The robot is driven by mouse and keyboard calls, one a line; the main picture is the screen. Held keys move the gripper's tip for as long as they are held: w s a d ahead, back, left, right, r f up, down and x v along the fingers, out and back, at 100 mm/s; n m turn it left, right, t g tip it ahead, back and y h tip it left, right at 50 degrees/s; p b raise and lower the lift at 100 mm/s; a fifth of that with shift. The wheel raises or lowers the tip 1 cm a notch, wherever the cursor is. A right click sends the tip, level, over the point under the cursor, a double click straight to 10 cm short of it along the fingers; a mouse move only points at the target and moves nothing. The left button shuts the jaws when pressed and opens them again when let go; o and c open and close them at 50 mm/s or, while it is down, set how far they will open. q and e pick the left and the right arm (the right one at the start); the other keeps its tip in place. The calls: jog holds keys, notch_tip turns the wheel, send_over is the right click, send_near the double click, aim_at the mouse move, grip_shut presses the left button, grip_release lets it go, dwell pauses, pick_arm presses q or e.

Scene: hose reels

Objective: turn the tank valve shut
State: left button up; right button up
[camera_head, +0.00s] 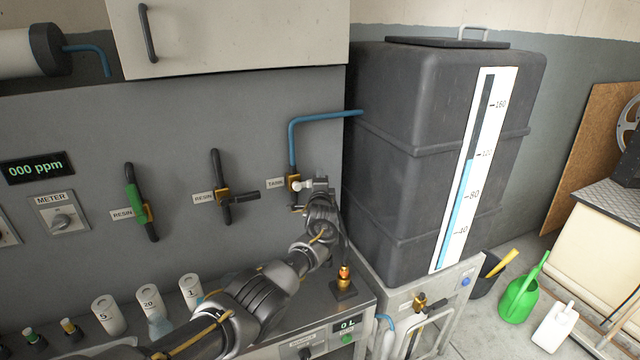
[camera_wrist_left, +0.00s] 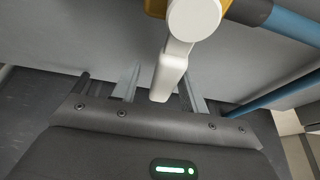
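The tank valve (camera_head: 293,182) sits on the grey wall panel beside the TANK label, under a blue pipe. It has a brass body and a white lever (camera_wrist_left: 170,72), which fills the upper middle of the left wrist view. My left gripper (camera_head: 311,187) is at the valve and hides part of it in the head view. In the left wrist view the gripper's fingers (camera_wrist_left: 160,88) are apart, one on each side of the lever's end. Gaps show beside the lever, so it does not look clamped. My right gripper is in neither view.
Two RESIN valves, one with a green handle (camera_head: 135,198) and one with a dark handle (camera_head: 217,175), are left of the tank valve. The blue pipe (camera_head: 292,140) runs to the big dark tank (camera_head: 400,150). A brass fitting (camera_head: 344,278) stands on the counter below.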

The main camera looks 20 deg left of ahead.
pick_arm(q)
jog(key=shift+s, duration=0.15)
jog(key=v, duration=1)
jog(key=shift+s, duration=0.2)
jog(key=shift+d, duration=0.15)
